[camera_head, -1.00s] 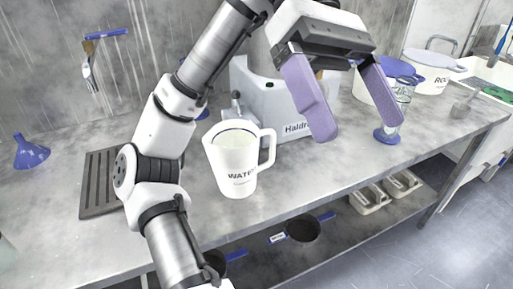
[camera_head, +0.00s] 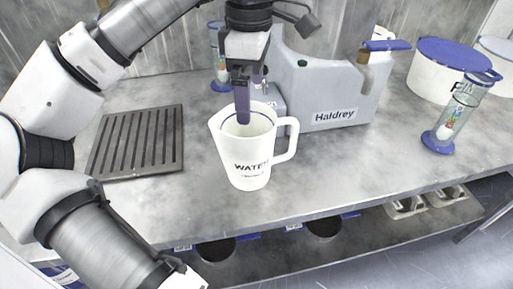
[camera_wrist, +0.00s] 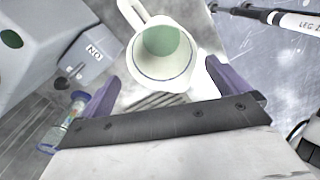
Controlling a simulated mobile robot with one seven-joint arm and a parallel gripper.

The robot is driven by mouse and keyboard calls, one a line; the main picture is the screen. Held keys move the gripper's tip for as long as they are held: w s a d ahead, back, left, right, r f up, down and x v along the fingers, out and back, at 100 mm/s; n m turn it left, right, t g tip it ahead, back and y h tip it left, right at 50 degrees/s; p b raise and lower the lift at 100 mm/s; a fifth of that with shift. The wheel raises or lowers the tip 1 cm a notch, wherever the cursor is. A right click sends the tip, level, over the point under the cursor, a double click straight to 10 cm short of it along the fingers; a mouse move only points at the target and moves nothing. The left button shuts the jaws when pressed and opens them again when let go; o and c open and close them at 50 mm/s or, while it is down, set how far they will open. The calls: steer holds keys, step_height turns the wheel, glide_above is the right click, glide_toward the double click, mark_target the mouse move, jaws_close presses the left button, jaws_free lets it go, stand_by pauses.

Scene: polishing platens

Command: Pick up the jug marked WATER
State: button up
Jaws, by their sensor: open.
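The white jug marked WATER (camera_head: 247,150) stands upright on the steel bench, its handle toward the right in the head view. My gripper (camera_head: 243,112) points down over the jug, with a purple finger overlapping its open mouth. The head view does not show whether that fingertip is above the rim or inside it. In the wrist view the jug (camera_wrist: 160,78) lies ahead, between the lines of the two spread fingers of my gripper (camera_wrist: 162,74), handle at the top. The fingers are open and hold nothing. A greenish inside shows in the jug.
A grey Haldrey machine (camera_head: 335,95) stands close behind the jug. A slotted dark grate (camera_head: 140,142) lies to its left. A glass cylinder with a blue base (camera_head: 457,115) and a white tub with a blue lid (camera_head: 437,85) stand right. Bench to the jug's right is clear.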

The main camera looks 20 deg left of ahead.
mark_target(254, 128)
steer(key=f, duration=0.3)
steer(key=f+p, duration=0.1)
steer(key=f, duration=0.5)
steer(key=shift+d, duration=0.3)
steer(key=c, duration=1.3)
